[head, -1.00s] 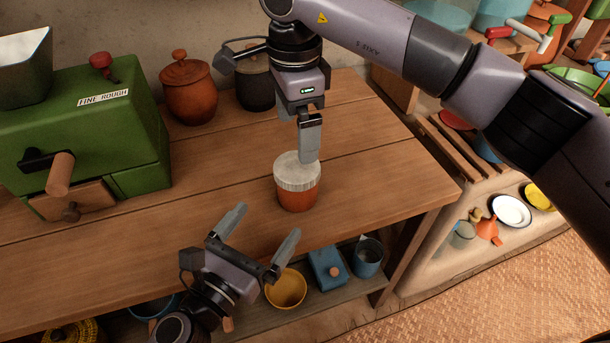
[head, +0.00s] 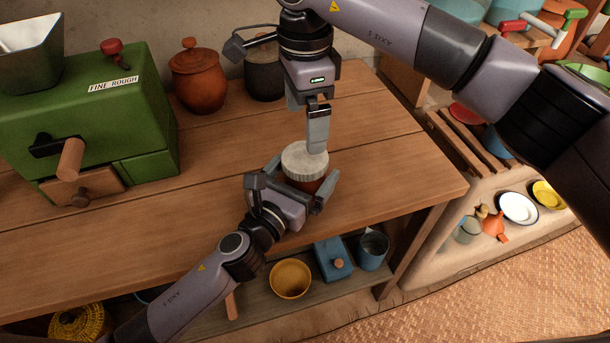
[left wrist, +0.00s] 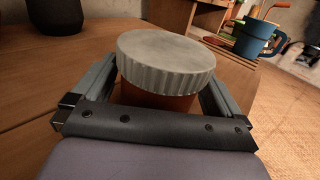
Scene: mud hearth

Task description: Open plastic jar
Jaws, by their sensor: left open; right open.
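The plastic jar (head: 304,184) stands upright on the wooden table, with an orange-red body and a ribbed grey-white lid (head: 304,158) on top. In the left wrist view the lid (left wrist: 166,60) is seated on the jar body (left wrist: 155,97), which is partly hidden behind my gripper's palm. My left gripper (head: 303,180) is open, with one finger on each side of the jar body below the lid. My right gripper (head: 317,140) points down from above at the lid's back right edge. Its fingers overlap in the head view; whether they touch the lid is unclear.
A green grinder (head: 95,125) stands at the left of the table (head: 130,225). A clay pot (head: 198,78) and a dark pot (head: 264,72) stand at the back. The table right of the jar is clear.

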